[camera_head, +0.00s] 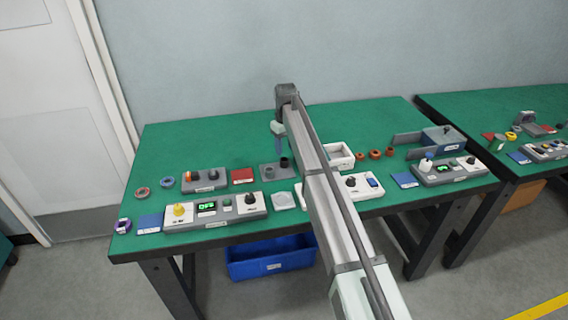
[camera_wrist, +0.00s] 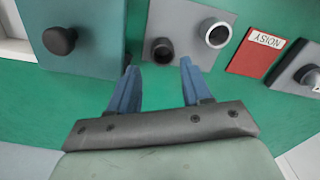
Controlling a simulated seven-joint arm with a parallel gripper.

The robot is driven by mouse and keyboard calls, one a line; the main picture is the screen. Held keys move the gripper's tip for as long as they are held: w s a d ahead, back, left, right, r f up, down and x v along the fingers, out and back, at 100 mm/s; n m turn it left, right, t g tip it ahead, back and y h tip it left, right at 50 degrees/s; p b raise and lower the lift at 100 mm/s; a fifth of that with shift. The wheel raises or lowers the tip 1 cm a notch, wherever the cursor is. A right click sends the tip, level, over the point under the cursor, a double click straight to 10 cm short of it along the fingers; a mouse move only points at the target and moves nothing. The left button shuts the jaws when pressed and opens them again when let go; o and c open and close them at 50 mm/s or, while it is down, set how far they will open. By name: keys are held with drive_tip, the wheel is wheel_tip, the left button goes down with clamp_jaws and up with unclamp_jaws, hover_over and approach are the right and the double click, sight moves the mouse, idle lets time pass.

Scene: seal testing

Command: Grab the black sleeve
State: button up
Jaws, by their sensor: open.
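A grey plate (camera_wrist: 188,15) on the green table bears two dark round pieces. The other is a dark grey round piece with a darker centre (camera_wrist: 163,50). Which one is the black sleeve I cannot tell for certain. The grey plate (camera_head: 270,178) also shows in the head view, with a black upright cylinder (camera_head: 284,163) on it. My gripper (camera_wrist: 157,64) is open and empty, its blue fingers apart. The fingertips point toward the plate's near edge. In the head view my gripper (camera_head: 278,142) hangs over the table behind the plate.
A red labelled pad (camera_wrist: 256,51) lies beside the plate. A teal box with a black knob (camera_wrist: 62,40) stands on the other side. In the head view, a white tray (camera_head: 341,155), orange rings (camera_head: 375,154) and a control panel (camera_head: 214,211) stand around. Green table shows between them.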

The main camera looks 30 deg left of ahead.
drive_tip(key=shift+s+a+f, duration=0.1)
drive_tip(key=shift+a+f, duration=0.05)
drive_tip(key=shift+f, duration=2.45)
drive_tip(key=c, duration=0.9)
